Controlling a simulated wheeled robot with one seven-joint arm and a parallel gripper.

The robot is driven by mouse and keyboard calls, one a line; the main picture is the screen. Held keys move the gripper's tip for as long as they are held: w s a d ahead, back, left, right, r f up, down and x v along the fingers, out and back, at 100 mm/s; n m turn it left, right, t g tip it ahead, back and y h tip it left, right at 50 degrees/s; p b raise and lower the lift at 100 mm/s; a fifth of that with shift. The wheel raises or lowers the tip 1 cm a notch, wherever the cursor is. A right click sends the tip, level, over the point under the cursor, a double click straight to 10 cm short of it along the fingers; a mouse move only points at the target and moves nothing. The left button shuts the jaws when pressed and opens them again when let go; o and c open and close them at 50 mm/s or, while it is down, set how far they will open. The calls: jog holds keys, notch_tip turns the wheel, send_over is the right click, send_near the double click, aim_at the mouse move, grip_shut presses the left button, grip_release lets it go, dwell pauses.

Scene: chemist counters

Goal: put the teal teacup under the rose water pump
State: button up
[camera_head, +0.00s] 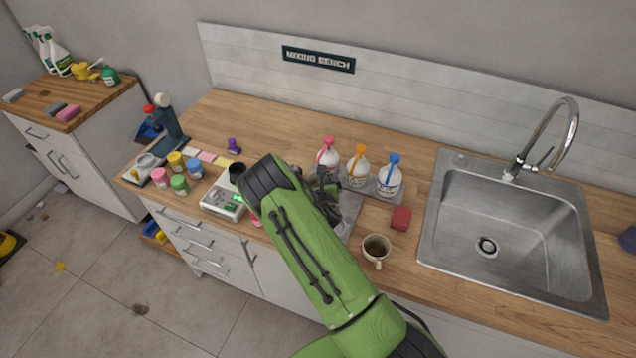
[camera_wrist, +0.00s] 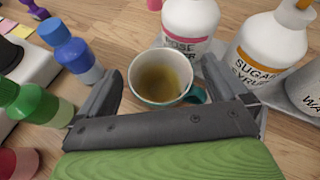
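The teal teacup (camera_wrist: 160,78) shows in the wrist view, with a pale inside, yellowish-brown liquid and a teal handle at its right. It is upright between the fingers of my gripper (camera_wrist: 163,68). The fingers are spread wide, with small gaps visible between them and the cup. The rose water bottle (camera_wrist: 190,27), white with a pink label, stands just behind the cup; its pump top is out of that view. In the head view its pink pump (camera_head: 327,146) is behind my gripper (camera_head: 326,196). The cup is hidden there by my arm.
Sugar syrup (camera_wrist: 264,50) and a blue-pump bottle (camera_head: 390,177) stand right of the rose water. A scale (camera_head: 222,203) and coloured jars are left.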

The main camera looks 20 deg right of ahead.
jog(key=shift+s+r, duration=0.1)
jog(key=shift+r, duration=0.05)
jog(key=b+v, duration=0.4)
jog(key=v, duration=0.7)
jog(key=s+d+r+m+g, duration=0.2)
jog(key=s+r+m+g, duration=0.5)
jog(key=m, duration=1.5)
jog(key=s+a+r+m+y, duration=0.2)
jog(key=s+a+r+m, duration=0.3)
jog(key=s, duration=0.5)
jog(key=s+a+r+m+y, duration=0.2)
jog(key=s+a+r+m, duration=0.2)
jog(key=s+r+m, duration=0.3)
jog(key=s+r, duration=0.2)
jog(key=s, duration=0.1)
jog(key=shift+a+r, duration=0.2)
jog(key=shift+a, duration=0.15)
